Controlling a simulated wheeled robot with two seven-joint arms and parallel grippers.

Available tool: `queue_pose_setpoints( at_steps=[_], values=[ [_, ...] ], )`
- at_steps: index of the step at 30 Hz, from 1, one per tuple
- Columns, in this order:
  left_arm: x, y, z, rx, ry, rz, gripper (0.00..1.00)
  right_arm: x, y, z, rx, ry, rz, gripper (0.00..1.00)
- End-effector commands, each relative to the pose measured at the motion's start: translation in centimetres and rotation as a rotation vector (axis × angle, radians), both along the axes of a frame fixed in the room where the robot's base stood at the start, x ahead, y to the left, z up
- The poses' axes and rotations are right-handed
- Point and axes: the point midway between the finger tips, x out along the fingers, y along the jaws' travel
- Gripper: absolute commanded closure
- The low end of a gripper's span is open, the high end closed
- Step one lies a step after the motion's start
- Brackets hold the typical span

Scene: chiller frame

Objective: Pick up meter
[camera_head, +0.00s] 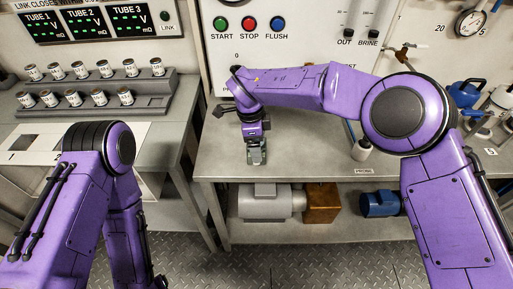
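A small grey-green device, which looks like the meter (257,155), is at the front left of the grey middle bench. My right arm reaches across from the right, and its gripper (256,143) points down directly over the device. The fingers are small and partly merge with the device, so I cannot tell whether they are open or shut on it. I also cannot tell whether the device touches the bench. My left arm hangs down at the left, and its gripper is out of view below the frame.
A stepped rack (140,88) of several cans stands on the left bench.

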Motion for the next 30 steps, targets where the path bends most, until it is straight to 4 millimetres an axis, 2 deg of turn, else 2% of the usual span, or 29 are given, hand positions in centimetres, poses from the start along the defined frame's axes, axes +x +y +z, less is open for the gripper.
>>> queue_pose_setpoints(
  at_steps=[4,5,6,8,9,18,22,26,30],
  values=[
    [0.0,0.0,0.0,0.000,0.000,0.000,0.28,0.0,0.0,0.0,0.000,0.000,0.000,0.17],
    [0.0,0.0,0.0,0.000,0.000,0.000,0.28,0.0,0.0,0.0,0.000,0.000,0.000,0.20],
    [0.0,0.0,0.0,0.000,0.000,0.000,0.28,0.0,0.0,0.0,0.000,0.000,0.000,0.33],
    [0.0,0.0,0.0,0.000,0.000,0.000,0.28,0.0,0.0,0.0,0.000,0.000,0.000,0.53],
    [0.0,0.0,0.0,0.000,0.000,0.000,0.28,0.0,0.0,0.0,0.000,0.000,0.001,0.57],
    [0.0,0.0,-0.1,0.000,0.000,0.000,0.28,0.0,0.0,0.1,0.000,-0.001,0.000,0.57],
    [0.0,0.0,-0.4,0.000,0.000,0.000,0.28,0.0,0.0,0.8,0.002,-0.002,-0.001,0.57],
    [0.0,0.0,-1.1,0.000,0.000,0.000,0.28,0.1,0.0,2.7,0.003,-0.003,-0.002,0.57],
    [0.0,0.0,-1.8,0.000,0.000,0.000,0.28,-2.6,0.0,6.2,0.004,-0.004,0.001,0.57]
  ],
)
